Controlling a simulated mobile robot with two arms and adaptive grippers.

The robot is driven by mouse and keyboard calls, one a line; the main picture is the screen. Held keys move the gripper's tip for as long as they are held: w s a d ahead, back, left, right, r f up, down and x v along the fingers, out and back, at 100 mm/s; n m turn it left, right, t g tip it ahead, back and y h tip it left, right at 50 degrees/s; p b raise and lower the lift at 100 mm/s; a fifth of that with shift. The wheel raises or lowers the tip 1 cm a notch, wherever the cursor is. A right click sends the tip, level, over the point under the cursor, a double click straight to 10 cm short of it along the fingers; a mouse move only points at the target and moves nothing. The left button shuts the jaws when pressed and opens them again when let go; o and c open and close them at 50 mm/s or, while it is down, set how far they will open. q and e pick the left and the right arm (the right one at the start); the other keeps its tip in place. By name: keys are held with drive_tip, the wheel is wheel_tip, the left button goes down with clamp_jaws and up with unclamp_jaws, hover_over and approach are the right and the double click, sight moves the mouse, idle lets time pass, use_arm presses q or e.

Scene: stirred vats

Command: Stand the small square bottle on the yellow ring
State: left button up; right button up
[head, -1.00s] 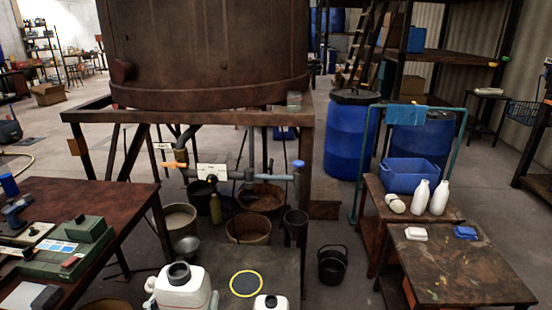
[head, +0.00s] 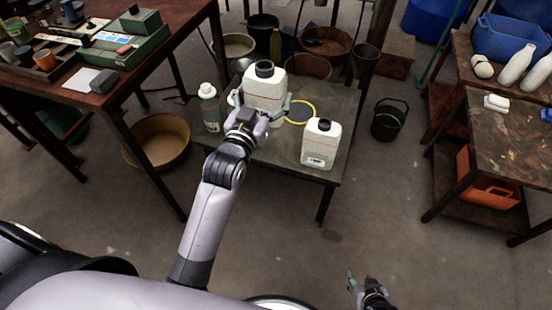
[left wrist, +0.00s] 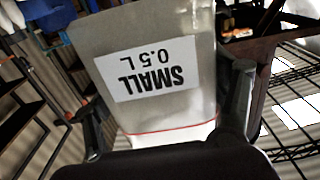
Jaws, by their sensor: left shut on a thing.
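A white square bottle with a black cap (head: 264,72) is between the fingers of my left gripper (head: 260,99), which is shut on it. In the left wrist view its label (left wrist: 148,68) reads "SMALL 0.5 L" upside down, above a red line. The bottle looks upright, just left of and behind the yellow ring (head: 316,108). Whether its base touches the table is hidden by the gripper. The ring lies flat on the low table, partly covered in view. My right gripper (head: 362,284) is low at the bottom edge, away from the table, too small to judge.
A second white bottle with a black cap (head: 322,143) stands just in front of the ring. A pale round bottle (head: 209,108) stands at the left of the low table (head: 262,150). A black bucket (head: 389,122) is on the floor to the right.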

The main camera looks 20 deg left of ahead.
use_arm(q)
drive_tip(key=w+a+f+b, duration=0.1)
drive_tip(key=w+f+b, duration=0.9)
drive_tip(key=w+b, duration=0.2)
drive_tip(key=shift+w+a+b, duration=0.15)
drive_tip(key=shift+b, duration=0.2)
use_arm(e)
drive_tip(key=w+a+r+t, duration=0.1)
drive_tip(key=w+r+t, duration=0.2)
drive_tip(key=r, duration=0.8)
drive_tip(key=w+a+r+t+y, duration=0.1)
drive_tip(key=w+r+t, duration=0.2)
drive_tip(key=r, duration=0.7)
drive_tip(key=shift+w+r+y, duration=0.3)
drive_tip(key=shift+w+r, duration=0.05)
drive_tip(key=shift+w, duration=0.3)
use_arm(q)
drive_tip(key=shift+f, duration=0.1)
